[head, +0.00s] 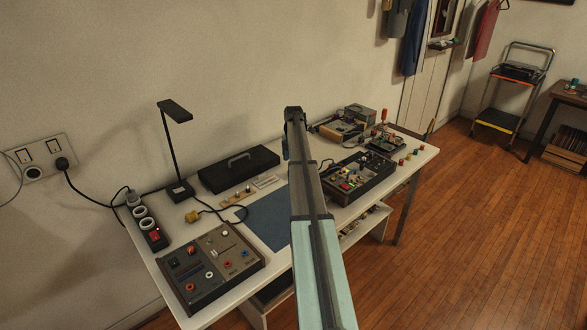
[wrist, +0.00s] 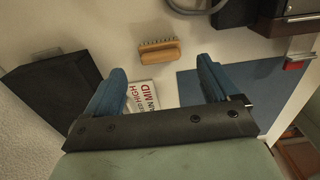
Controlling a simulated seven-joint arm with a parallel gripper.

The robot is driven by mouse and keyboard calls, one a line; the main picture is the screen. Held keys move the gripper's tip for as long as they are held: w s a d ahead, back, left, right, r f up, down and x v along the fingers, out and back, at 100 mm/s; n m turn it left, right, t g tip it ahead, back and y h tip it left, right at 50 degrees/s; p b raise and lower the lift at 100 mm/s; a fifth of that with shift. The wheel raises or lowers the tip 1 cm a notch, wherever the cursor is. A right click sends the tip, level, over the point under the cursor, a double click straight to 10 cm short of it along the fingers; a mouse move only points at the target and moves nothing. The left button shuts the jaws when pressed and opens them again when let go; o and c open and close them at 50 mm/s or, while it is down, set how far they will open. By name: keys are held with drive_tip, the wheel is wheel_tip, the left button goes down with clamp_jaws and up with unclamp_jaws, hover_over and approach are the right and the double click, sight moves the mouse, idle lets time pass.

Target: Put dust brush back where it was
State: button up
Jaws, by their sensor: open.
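The dust brush (wrist: 160,50) has a wooden back and a row of dark bristles. In the wrist view it lies on the white bench top, ahead of my fingertips. The brush is apart from both fingers.
A black case (head: 238,168), a printed card (wrist: 142,97) and a blue mat (head: 262,218) lie near my gripper. A control panel (head: 357,177) stands to the right. A desk lamp (head: 172,145) and a power strip (head: 148,228) are at the left.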

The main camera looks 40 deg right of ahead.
wheel_tip(320, 180, up, 7)
drive_tip(key=shift+f, duration=0.2)
